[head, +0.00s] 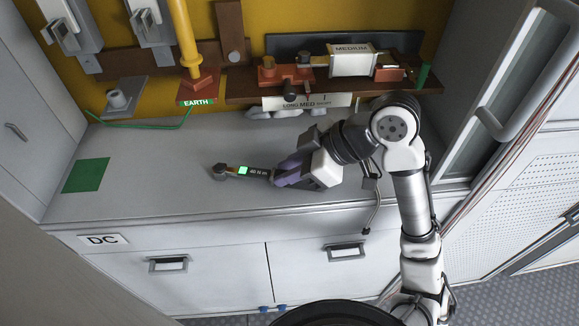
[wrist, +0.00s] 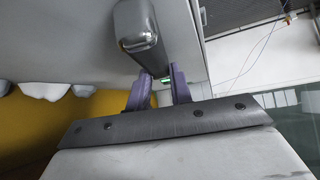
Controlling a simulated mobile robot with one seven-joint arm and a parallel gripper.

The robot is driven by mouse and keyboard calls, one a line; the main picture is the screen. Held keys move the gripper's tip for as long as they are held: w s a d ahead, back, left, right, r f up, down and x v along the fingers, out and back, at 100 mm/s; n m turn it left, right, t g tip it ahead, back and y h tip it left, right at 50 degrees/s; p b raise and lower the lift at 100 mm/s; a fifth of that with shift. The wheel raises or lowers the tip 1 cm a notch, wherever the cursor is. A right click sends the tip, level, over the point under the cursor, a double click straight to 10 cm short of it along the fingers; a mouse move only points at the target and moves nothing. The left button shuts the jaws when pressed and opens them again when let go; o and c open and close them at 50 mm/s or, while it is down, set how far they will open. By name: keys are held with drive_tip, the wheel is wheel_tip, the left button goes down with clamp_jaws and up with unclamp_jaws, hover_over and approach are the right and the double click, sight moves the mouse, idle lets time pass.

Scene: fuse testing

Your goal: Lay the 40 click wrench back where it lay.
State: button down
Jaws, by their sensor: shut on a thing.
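The click wrench (head: 257,171) is a dark tool with a round head (head: 220,171) at its left end and a small lit green display. Its far end is hidden in my gripper (head: 277,176), which is shut on it. The wrench points left, over the grey worktop; I cannot tell whether it touches the surface. A green patch (head: 87,175) lies on the worktop at the left, apart from the wrench.
The grey worktop (head: 150,195) is mostly clear. Behind it stands a yellow panel with an orange EARTH block (head: 198,88), a brown fuse shelf (head: 410,87) and a white MEDIUM box (head: 351,60). A green wire (head: 150,126) lies at the back left. An open cabinet door borders the right.

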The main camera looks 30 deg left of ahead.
drive_tip(key=c, duration=1.2)
unclamp_jaws()
drive_tip(key=shift+o, duration=0.2)
drive_tip(key=v, duration=0.7)
drive_tip(key=shift+d+r, duration=0.15)
drive_tip(key=shift+d, duration=0.05)
